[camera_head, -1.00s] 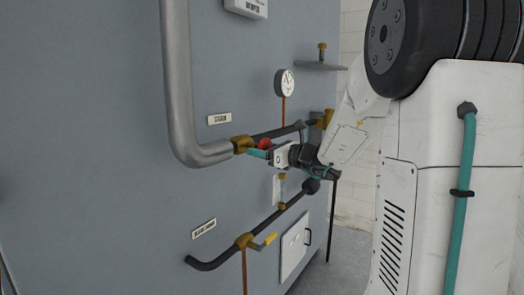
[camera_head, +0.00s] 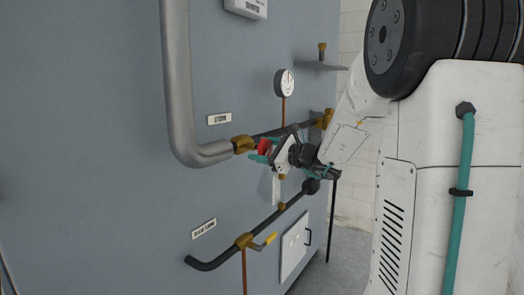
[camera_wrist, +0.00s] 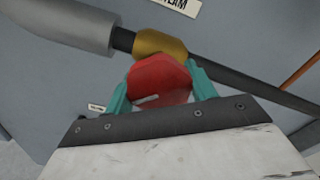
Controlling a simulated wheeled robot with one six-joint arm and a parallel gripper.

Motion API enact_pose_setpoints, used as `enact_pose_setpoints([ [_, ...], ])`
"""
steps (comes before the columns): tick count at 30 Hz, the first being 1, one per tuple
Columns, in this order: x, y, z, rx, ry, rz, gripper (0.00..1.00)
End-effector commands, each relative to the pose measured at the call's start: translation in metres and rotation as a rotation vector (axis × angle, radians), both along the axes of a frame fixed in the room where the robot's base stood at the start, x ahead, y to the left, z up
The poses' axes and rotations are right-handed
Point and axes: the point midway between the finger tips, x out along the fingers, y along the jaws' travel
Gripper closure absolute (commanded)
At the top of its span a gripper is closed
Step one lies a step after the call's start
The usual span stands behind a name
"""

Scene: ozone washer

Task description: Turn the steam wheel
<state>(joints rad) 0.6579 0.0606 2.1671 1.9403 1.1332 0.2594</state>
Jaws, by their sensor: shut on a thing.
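The red steam wheel (camera_head: 264,147) sits on the brass valve (camera_head: 243,144) of the upper pipe, below and right of the "STEAM" label (camera_head: 219,118). My gripper (camera_head: 262,151) is shut on the wheel, with one teal finger on either side of it. The wrist view shows the red wheel (camera_wrist: 160,80) between the two teal fingers, with the brass fitting (camera_wrist: 160,45) just behind it. The wheel's lower part is hidden behind the gripper's palm in the wrist view.
A thick grey pipe (camera_head: 178,80) bends into the brass valve from the left. A round gauge (camera_head: 284,83) is above right. A lower dark pipe (camera_head: 219,258) has a yellow-handled valve (camera_head: 268,242).

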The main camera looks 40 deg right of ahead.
Motion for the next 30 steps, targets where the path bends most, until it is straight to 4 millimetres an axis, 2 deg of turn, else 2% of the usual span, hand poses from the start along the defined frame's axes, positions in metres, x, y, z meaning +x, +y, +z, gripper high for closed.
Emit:
enact_pose_setpoints([
  [18, 0.0001, -0.0012, 0.0008, -0.492, -0.177, 0.0, 0.67],
  [30, 0.0002, -0.0013, 0.0009, -0.63, -0.227, 0.0, 0.67],
])
